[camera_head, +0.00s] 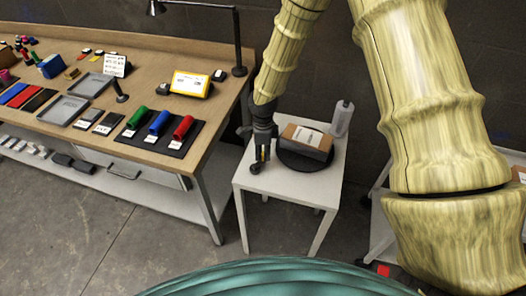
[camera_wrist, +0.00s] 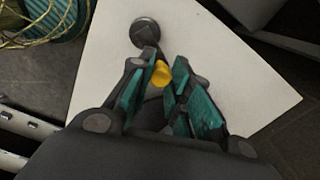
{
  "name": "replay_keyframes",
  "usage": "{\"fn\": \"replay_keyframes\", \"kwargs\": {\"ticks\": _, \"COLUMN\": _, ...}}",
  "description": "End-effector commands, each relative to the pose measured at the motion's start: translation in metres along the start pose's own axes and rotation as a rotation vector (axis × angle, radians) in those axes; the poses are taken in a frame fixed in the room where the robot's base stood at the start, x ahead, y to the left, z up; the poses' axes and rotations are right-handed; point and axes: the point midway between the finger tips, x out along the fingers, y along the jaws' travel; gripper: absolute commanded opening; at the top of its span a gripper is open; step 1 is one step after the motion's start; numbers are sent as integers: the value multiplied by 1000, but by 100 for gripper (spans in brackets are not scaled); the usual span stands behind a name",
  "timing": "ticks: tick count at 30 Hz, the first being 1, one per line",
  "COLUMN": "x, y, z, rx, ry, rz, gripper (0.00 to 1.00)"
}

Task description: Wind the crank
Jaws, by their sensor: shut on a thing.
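The crank's yellow handle (camera_wrist: 161,73) shows between the fingertips of my gripper (camera_wrist: 161,80) in the wrist view. My gripper is shut on this handle, and its teal-padded fingers lie on either side of it. A dark round piece (camera_wrist: 145,33) sits just beyond the fingertips, near the edge of the white table; the link between it and the handle is mostly hidden. In the head view my gripper (camera_head: 262,150) points down at the left side of the small white table (camera_head: 280,190). The dark round piece (camera_head: 255,168) shows just below it.
A black round turntable (camera_head: 303,160) on the white table carries a brown box (camera_head: 306,139) with a white label. A pale bottle (camera_head: 342,118) stands behind it. A wooden workbench (camera_head: 150,160) with colored rolls, trays and a lamp (camera_head: 238,45) stands close on the left.

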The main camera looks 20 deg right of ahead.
Motion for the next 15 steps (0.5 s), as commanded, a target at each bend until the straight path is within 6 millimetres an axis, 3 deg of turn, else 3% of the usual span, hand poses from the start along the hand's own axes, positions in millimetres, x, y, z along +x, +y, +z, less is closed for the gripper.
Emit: {"fn": "replay_keyframes", "kwargs": {"ticks": 15, "x": 1, "y": -5, "z": 5, "rx": -160, "ry": 1, "rz": -2, "gripper": 0}}
